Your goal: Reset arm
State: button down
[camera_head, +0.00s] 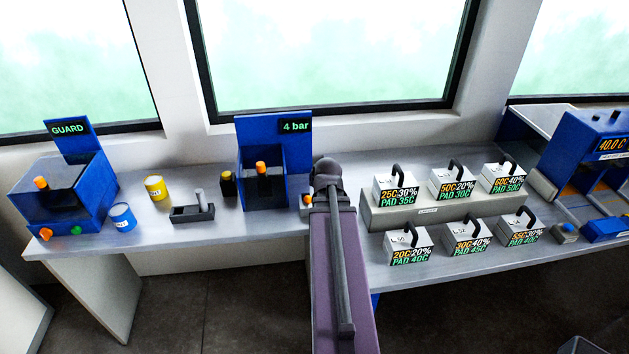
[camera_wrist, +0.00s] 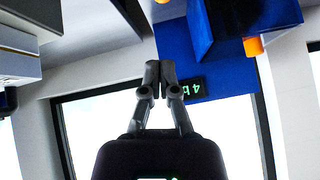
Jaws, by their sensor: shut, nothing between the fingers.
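My gripper (camera_wrist: 159,80) shows in the wrist view with its two dark fingers brought together and nothing between the tips. The wrist picture is upside down, with window frames and the blue "4 bar" machine (camera_wrist: 238,32) beyond the fingers. In the head view my purple arm (camera_head: 340,270) reaches up from the bottom middle across the bench edge. Its dark rounded far end is over the bench, right of the "4 bar" machine (camera_head: 290,140). I cannot make out the fingers there.
The bench (camera_head: 240,228) carries a blue "GUARD" machine (camera_head: 92,180), a yellow can (camera_head: 155,188), a blue-and-white can (camera_head: 121,217) and a small grey tray (camera_head: 193,214). Several labelled white blocks with handles stand right of my arm, some on a grey riser (camera_head: 428,212). A blue "40.0 C" machine (camera_head: 597,150) is far right.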

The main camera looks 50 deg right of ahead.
jog(key=shift+a, duration=0.15)
dwell(0.6)
jog(key=w+a+f+n+g+y, duration=0.1)
jog(key=a+f+n+g, duration=0.1)
jog(key=a, duration=1.2)
jog(key=w+a+f+n+g+y+b, duration=0.1)
jog(key=a+n, duration=0.3)
jog(key=a, duration=1)
jog(key=a+f+n+g+y, duration=0.2)
jog(key=a+f+n+g, duration=0.1)
jog(key=a, duration=1.1)
jog(key=shift+w+a+n+g+y+b, duration=0.25)
jog(key=shift+w+n+g+y+b, duration=0.05)
jog(key=shift+w+g+b, duration=0.1)
jog(key=shift+f, duration=0.1)
jog(key=shift+d, duration=0.1)
